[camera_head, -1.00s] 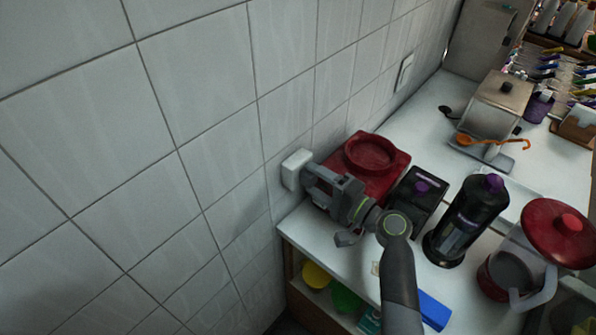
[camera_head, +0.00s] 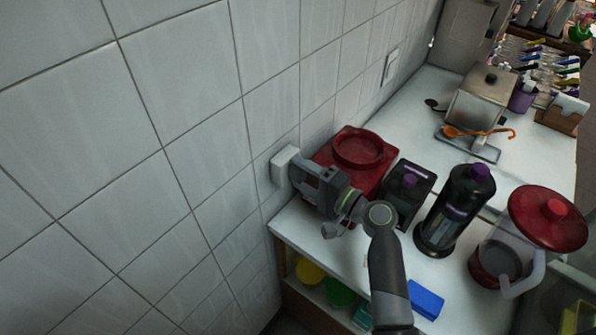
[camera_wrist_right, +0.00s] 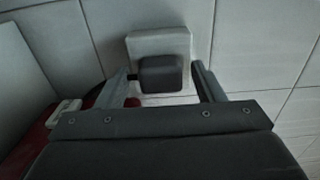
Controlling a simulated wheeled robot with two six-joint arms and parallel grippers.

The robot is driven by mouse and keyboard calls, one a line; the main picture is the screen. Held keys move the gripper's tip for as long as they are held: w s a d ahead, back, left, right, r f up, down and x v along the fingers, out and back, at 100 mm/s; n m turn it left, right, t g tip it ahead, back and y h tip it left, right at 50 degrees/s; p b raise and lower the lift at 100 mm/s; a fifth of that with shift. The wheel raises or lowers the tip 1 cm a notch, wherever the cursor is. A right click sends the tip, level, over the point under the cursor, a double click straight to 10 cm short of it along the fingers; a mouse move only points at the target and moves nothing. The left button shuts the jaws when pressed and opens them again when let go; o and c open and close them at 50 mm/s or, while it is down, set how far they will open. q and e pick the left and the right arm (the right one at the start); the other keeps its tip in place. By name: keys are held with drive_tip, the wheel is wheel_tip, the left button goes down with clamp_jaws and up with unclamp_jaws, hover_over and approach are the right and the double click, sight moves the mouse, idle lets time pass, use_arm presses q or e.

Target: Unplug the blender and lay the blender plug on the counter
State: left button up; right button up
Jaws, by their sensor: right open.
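The blender plug is a dark block (camera_wrist_right: 161,74) seated in a white wall outlet (camera_wrist_right: 158,44) in the right wrist view. The outlet also shows in the head view (camera_head: 281,164), where the plug is hidden behind my gripper. My right gripper (camera_wrist_right: 166,84) is open, with one finger on each side of the plug; I cannot tell whether either finger touches it. In the head view my right gripper (camera_head: 297,173) reaches to the outlet. The red blender base (camera_head: 372,184) with a round red top stands on the white counter (camera_head: 405,135). My left gripper is not in view.
A black box with a purple knob (camera_head: 407,196), a black bottle (camera_head: 455,212) and a red-lidded jug (camera_head: 525,246) stand close right of my arm. A metal dispenser (camera_head: 485,98) stands farther back. The counter between is partly clear.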

idle(0.5)
drive_tip(key=c, duration=1.3)
drive_tip(key=v, duration=0.6)
idle(0.4)
drive_tip(key=shift+r+p, duration=0.1)
drive_tip(key=shift+p, duration=0.25)
drive_tip(key=shift+s+d+g+h+p, duration=0.4)
drive_tip(key=shift+g+h+p, duration=0.45)
drive_tip(key=shift+p, duration=1.15)
drive_tip(key=shift+s+d+g+h+p, duration=0.2)
drive_tip(key=shift+s+g+h+p, duration=0.6)
drive_tip(key=shift+p, duration=1.25)
drive_tip(key=shift+s+d+g+h+p, duration=0.15)
drive_tip(key=shift+d+g+h+p, duration=0.25)
drive_tip(key=shift+h+p, duration=1.2)
drive_tip(key=shift+s+y+p, duration=0.1)
drive_tip(key=shift+y+p, duration=0.3)
drive_tip(key=shift+y, duration=0.15)
